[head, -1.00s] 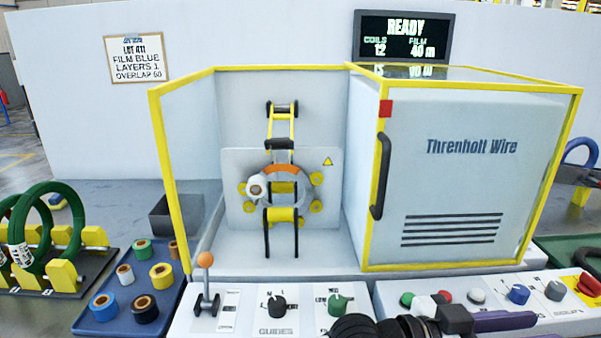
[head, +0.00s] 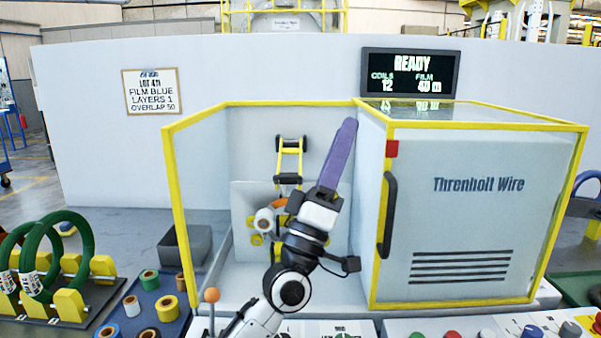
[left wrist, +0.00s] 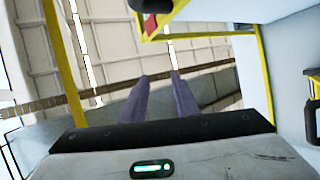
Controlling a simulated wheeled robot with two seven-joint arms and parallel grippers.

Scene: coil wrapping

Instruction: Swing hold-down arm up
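A yellow arm with black rollers (head: 291,160), which looks like the hold-down arm, stands upright above the winding ring at the back of the open bay. I cannot tell for sure that it is the hold-down arm. My left gripper (head: 345,128) is raised in front of the bay, its purple fingers pointing up, to the right of that arm and apart from it. The left wrist view shows the two fingers (left wrist: 160,76) spread with nothing between them. My left wrist hides much of the ring and the lower part of the machine. My right gripper is out of view.
The bay's yellow frame (head: 178,210) stands to the left. The closed cabinet door with its black handle (head: 387,215) is close on the right. An orange-knobbed lever (head: 211,296) stands at the front. A blue tray of film rolls (head: 160,309) and green coils (head: 68,243) lie left.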

